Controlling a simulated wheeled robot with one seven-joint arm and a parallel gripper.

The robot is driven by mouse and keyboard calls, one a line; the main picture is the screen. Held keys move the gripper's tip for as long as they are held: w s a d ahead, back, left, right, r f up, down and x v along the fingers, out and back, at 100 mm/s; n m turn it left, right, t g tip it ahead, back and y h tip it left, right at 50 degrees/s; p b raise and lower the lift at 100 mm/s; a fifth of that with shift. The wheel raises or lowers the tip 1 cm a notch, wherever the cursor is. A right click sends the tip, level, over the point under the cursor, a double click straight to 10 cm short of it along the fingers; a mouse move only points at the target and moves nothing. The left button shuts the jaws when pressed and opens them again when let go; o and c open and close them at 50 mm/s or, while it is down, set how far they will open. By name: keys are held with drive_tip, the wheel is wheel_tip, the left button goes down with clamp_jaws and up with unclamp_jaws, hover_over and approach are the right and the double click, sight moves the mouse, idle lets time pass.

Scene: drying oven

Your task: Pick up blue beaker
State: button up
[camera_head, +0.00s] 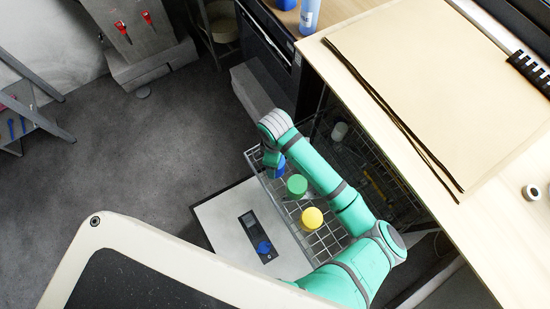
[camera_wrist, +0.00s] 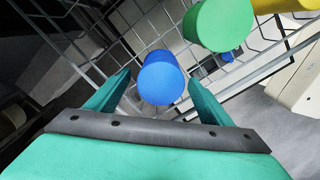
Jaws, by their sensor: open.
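The blue beaker (camera_wrist: 161,78) stands on the wire rack and sits between the open fingers of my gripper (camera_wrist: 158,92) in the wrist view. A gap shows on each side of it, so the fingers do not appear to touch it. In the head view, the blue beaker (camera_head: 278,169) is partly hidden by my arm, at the rack's left end. My gripper is largely hidden there beneath the wrist.
A green beaker (camera_head: 297,185) stands close beside the blue one, and a yellow beaker (camera_head: 312,218) is farther along the wire rack (camera_head: 327,238). The rack extends from under a wooden worktop (camera_head: 420,90). Open floor (camera_head: 150,150) lies to the left.

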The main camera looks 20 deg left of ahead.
drive_tip(key=shift+s+f, duration=0.1)
drive_tip(key=shift+f, duration=2.2)
drive_tip(key=c, duration=1.1)
drive_tip(key=shift+r, duration=0.15)
